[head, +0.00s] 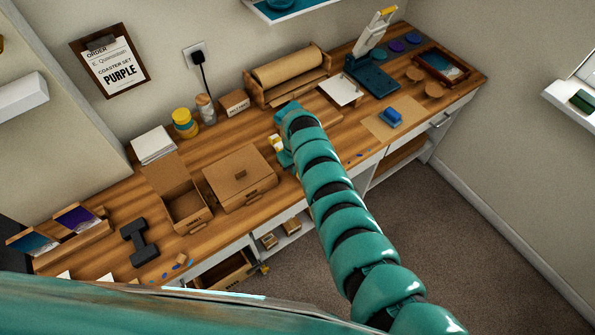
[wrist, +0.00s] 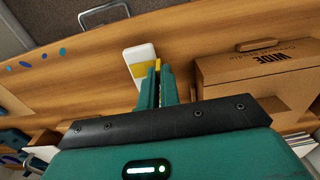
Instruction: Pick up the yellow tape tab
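In the wrist view, my gripper (wrist: 158,88) has its two teal fingers close together over the bench. A thin yellow strip, which looks like the yellow tape tab (wrist: 158,64), shows in the narrow gap between them and at their tips. The fingers appear shut on it. Just left of the tips is a white block with a yellow band (wrist: 140,65), partly hidden by the left finger. In the head view, the white block (head: 276,141) shows beside my gripper (head: 284,156); the strip cannot be told apart there.
A closed cardboard box (head: 238,178) stands close to the left of my gripper, with an open box (head: 186,206) beyond it. A paper roll holder (head: 288,76) stands behind. A tan mat with a blue block (head: 390,117) lies to the right.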

